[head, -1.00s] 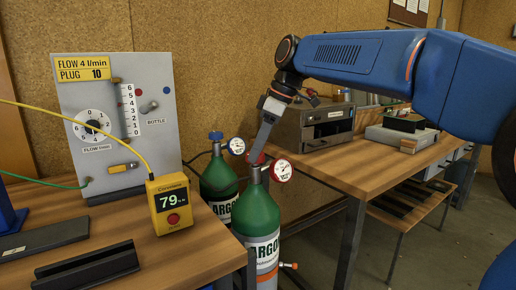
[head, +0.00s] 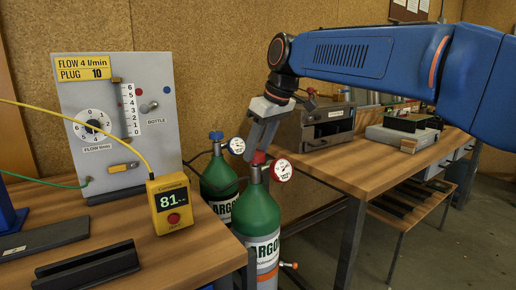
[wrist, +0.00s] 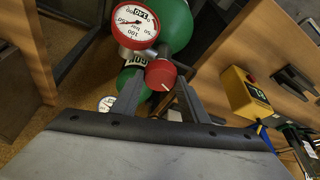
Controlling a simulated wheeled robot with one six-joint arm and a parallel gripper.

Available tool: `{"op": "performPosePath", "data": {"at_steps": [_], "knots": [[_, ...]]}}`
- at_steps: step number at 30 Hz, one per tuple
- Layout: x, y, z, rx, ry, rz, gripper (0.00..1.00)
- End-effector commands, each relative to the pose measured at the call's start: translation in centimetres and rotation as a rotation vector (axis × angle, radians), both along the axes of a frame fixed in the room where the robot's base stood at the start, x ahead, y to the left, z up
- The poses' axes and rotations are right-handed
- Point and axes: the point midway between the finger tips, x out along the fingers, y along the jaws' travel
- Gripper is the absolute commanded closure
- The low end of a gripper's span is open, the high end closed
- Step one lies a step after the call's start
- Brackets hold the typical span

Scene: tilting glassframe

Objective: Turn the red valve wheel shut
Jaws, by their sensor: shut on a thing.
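The red valve wheel (head: 258,158) sits on top of the front green argon bottle (head: 257,212). In the wrist view the wheel (wrist: 161,76) shows as a red knob with a pale mark, between my two fingers. My gripper (head: 260,146) reaches down onto the wheel from above and is shut on it; the fingers also show in the wrist view (wrist: 160,97). A red-rimmed gauge (head: 281,170) stands just right of the wheel, close to the fingers. The fingers hide part of the wheel in the head view.
A second argon bottle (head: 218,180) with a blue wheel (head: 216,135) and blue-rimmed gauge (head: 237,146) stands behind, to the left. A yellow meter (head: 171,203) reading 81 stands on the left bench, before a grey flow panel (head: 118,120). A wooden workbench (head: 360,163) is at right.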

Motion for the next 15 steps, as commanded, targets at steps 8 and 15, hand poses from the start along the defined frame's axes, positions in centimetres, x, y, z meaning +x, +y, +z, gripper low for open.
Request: {"op": "performPosePath", "data": {"at_steps": [8, 15], "knots": [[-0.17, 0.24, 0.04, 0.000, -0.002, -0.259, 0.82], [-0.27, 0.44, 0.03, 0.000, -0.001, -0.486, 0.82]]}}
